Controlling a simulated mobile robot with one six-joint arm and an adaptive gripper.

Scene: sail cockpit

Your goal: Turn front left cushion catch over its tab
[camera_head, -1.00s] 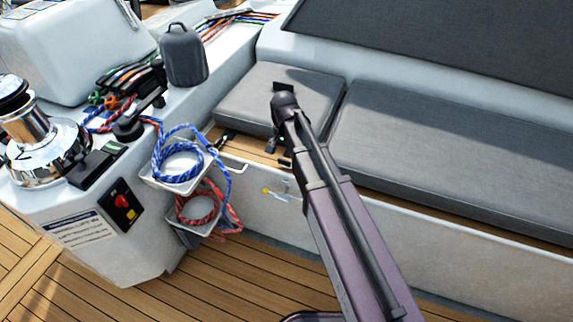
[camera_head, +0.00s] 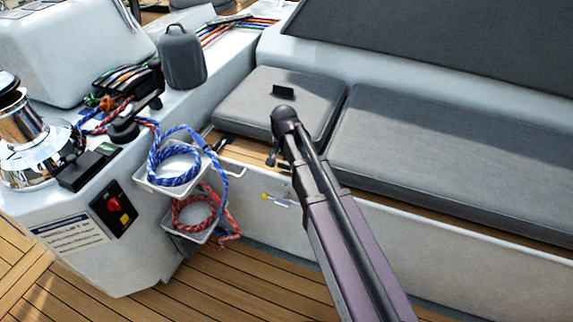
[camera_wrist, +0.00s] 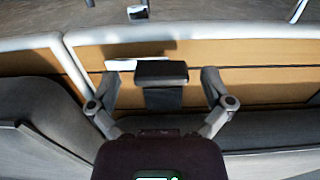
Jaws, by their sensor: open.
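The front left cushion (camera_head: 262,97) is the small grey pad on the bench, left of the long cushion. In the wrist view, a black block with a strap-like lower part (camera_wrist: 162,74) stands at the cushion's front edge, over the wooden strip; it looks like the catch. A white strip (camera_wrist: 122,65) lies beside it to the left, perhaps the tab. My gripper (camera_wrist: 161,82) is open, with one finger on each side of the black block, apparently apart from it. In the head view my arm hides the catch and most of the gripper.
The long grey cushion (camera_head: 450,155) lies to the right. A dark flat piece (camera_head: 284,91) shows on the small cushion behind my arm. Trays with blue rope (camera_head: 175,165) and red rope (camera_head: 192,212) hang at left. A yellow-knobbed lever (camera_head: 275,199) is on the bench front.

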